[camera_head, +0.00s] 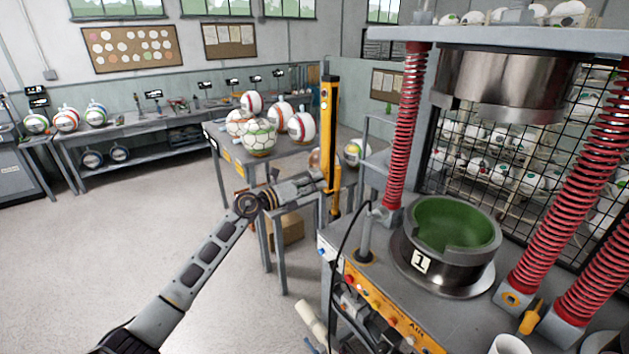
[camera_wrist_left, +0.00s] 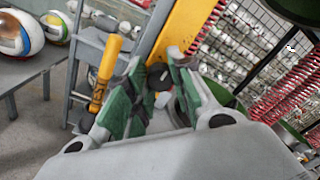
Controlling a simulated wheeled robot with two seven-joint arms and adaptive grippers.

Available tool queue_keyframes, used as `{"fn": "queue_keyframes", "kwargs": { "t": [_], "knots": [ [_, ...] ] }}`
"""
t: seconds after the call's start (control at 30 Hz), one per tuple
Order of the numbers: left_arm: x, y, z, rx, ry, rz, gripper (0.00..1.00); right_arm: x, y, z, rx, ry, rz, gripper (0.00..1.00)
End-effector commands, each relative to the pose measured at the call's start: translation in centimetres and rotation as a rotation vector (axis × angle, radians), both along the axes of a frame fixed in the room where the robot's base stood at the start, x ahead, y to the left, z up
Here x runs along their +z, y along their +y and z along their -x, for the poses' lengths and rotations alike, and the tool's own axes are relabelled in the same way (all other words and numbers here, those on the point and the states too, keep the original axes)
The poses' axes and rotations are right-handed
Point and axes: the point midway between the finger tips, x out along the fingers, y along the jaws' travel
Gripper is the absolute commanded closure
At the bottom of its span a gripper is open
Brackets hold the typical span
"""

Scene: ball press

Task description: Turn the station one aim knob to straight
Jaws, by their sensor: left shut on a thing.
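My left gripper (camera_head: 322,182) reaches in from the left and stands at the yellow post (camera_head: 328,130) beside the press in the head view. In the left wrist view its green-padded fingers (camera_wrist_left: 156,68) are close around something dark that I cannot make out. The yellow post also shows behind the fingertips (camera_wrist_left: 188,32). Station one's press pot (camera_head: 448,240), marked 1, is dark metal with a green inside. Below it the front panel (camera_head: 380,305) carries red and yellow controls and a small "AIM" lettering. No aim knob setting is readable. My right gripper is not in view.
Red springs (camera_head: 404,130) flank the press ram (camera_head: 500,80). A black cable (camera_head: 345,225) hangs by the panel. A table behind my left arm holds several balls (camera_head: 258,138). A yellow handle (camera_wrist_left: 106,65) stands left of the fingers in the wrist view. The floor at left is clear.

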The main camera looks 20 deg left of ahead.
Motion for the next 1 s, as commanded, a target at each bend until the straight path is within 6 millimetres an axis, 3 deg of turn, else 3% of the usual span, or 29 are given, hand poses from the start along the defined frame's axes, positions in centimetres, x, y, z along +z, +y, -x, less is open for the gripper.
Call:
{"fn": "queue_keyframes", "kwargs": {
  "t": [0.5,0.53,0.67,1.0],
  "knots": [
    [-0.1,0.0,0.0,0.001,0.008,0.008,1.00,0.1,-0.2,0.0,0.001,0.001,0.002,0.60],
    [-0.1,0.0,0.0,0.001,0.008,0.008,0.73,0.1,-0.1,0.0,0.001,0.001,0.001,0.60],
    [-0.1,0.0,0.0,0.001,0.007,0.008,0.57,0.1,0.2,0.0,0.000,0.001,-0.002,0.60],
    [0.0,0.0,0.0,0.001,0.006,0.008,0.54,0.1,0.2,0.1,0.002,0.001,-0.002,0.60]
  ]
}}
